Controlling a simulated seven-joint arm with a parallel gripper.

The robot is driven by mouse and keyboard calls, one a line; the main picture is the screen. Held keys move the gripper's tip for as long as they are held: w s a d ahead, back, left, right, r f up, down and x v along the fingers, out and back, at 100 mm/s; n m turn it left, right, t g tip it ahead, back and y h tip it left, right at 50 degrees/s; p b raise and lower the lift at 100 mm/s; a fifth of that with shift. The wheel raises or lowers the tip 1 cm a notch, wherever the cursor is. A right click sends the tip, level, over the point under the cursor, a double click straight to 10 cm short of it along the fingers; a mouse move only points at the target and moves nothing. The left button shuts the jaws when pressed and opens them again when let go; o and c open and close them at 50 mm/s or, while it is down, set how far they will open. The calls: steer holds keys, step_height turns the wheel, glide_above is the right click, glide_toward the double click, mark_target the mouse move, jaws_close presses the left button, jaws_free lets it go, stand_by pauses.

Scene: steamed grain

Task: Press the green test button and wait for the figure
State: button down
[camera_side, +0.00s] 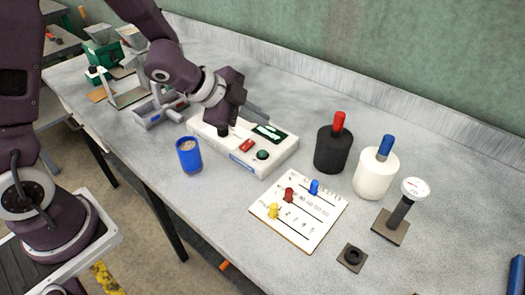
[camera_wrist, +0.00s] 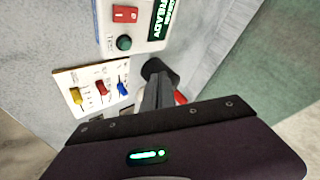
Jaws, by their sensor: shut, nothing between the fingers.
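The white tester (camera_side: 225,150) sits on the grey bench in the side view, with a red switch (camera_side: 246,146), a green test button (camera_side: 262,155) and a green-lit display (camera_side: 268,132). My gripper (camera_side: 266,121) is above the tester's back part in the side view, apart from the button. In the wrist view its grey fingers (camera_wrist: 160,88) are together and hold nothing. The button is in plain sight in both views.
A blue cup of grain (camera_side: 189,156) stands left of the tester. A board with coloured pegs (camera_side: 298,212) lies in front. A black canister (camera_side: 332,152), a white canister (camera_side: 376,175) and a stand with a round dial (camera_side: 414,188) are to the right.

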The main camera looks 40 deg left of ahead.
mark_target(259, 154)
steer(key=shift+a+f, duration=0.1)
steer(key=shift+f, duration=3.25)
steer(key=shift+f, duration=0.45)
steer(key=shift+f, duration=0.4)
steer(key=shift+r, duration=0.85)
steer(key=shift+r, duration=2.5)
